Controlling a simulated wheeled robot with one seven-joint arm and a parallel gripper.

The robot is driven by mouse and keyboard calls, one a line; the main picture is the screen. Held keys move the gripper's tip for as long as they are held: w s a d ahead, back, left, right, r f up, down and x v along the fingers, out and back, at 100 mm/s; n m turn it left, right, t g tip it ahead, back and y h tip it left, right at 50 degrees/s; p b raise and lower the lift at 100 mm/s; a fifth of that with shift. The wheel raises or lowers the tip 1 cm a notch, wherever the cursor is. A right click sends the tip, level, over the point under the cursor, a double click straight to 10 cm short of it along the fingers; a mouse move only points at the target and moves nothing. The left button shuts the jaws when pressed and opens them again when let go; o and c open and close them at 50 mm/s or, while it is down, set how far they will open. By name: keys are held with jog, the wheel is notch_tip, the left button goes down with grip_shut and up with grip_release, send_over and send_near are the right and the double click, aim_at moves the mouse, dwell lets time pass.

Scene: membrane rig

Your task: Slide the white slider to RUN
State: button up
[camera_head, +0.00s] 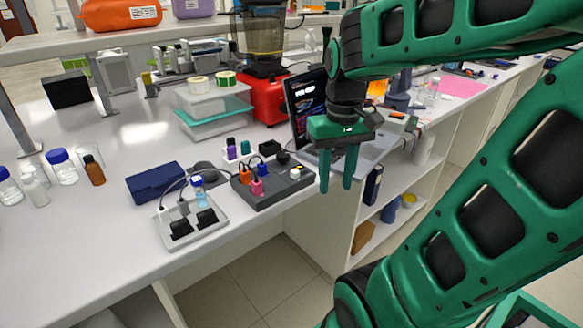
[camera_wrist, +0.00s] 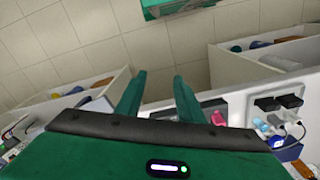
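A dark grey box (camera_head: 270,200) sits at the front edge of the bench, with orange, pink and blue plugs on it. A small white piece (camera_head: 295,172) near its right end looks like the slider. The RUN marking is too small to read. My gripper (camera_head: 337,187) hangs to the right of the box, fingers down, past the bench's front edge and apart from the box. Its two fingers are spread with nothing between them. In the wrist view, my gripper (camera_wrist: 159,76) is empty over the floor, and part of the box (camera_wrist: 205,108) shows behind the right finger.
A light grey plate (camera_head: 195,235) with black parts, cables and a vial stands left of the box. A navy case (camera_head: 155,183) lies behind it. A laptop (camera_head: 310,110) stands behind my gripper. Open shelves (camera_head: 385,205) are below the bench; floor is clear in front.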

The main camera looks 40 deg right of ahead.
aim_at(295, 171)
jog(key=w+r+n, duration=0.2)
jog(key=w+r, duration=0.1)
jog(key=w, duration=0.4)
jog(key=w+r+n, duration=0.3)
jog(key=w, duration=0.5)
jog(key=f, duration=1)
jog(key=shift+s+f, duration=0.25)
jog(key=shift+f, duration=0.05)
jog(key=shift+c, duration=0.6)
grip_shut()
